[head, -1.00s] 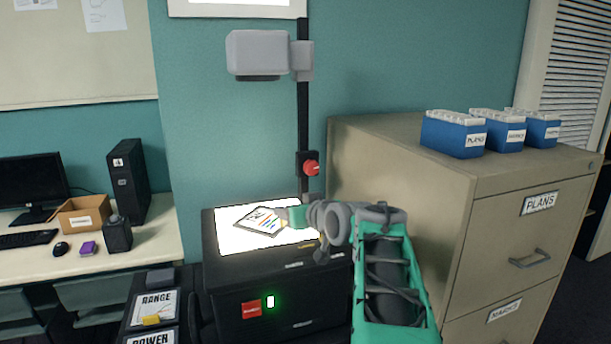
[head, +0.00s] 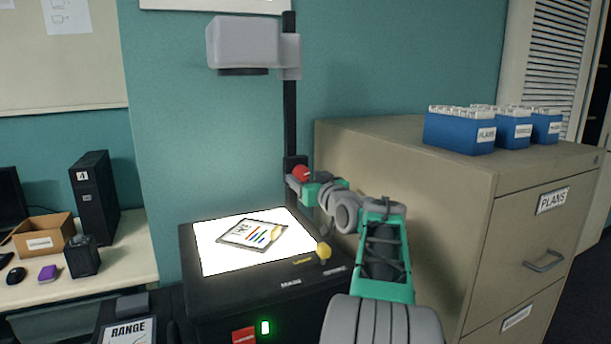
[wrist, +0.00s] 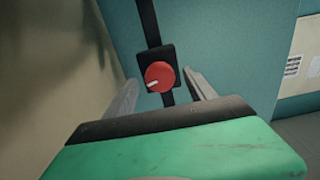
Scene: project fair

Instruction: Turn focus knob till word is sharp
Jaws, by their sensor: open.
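The red focus knob (head: 301,173) sits on a dark block on the black post of the overhead projector. In the wrist view the red knob (wrist: 159,76) faces me with a pale pointer mark toward its lower left. My gripper (head: 297,181) is at the knob in the head view, partly covering it. In the wrist view my open gripper (wrist: 160,92) has one finger on each side of the knob, with gaps showing. The grey projector head (head: 243,43) is high on the post. The projected screen (head: 215,5) shows only its bottom edge, so no word is visible.
The lit projector stage (head: 215,262) holds a sheet with coloured strokes (head: 253,234). A yellow knob (head: 323,251) stands at its right edge, below my arm. A tan filing cabinet (head: 400,165) with blue file boxes (head: 459,131) stands close on the right.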

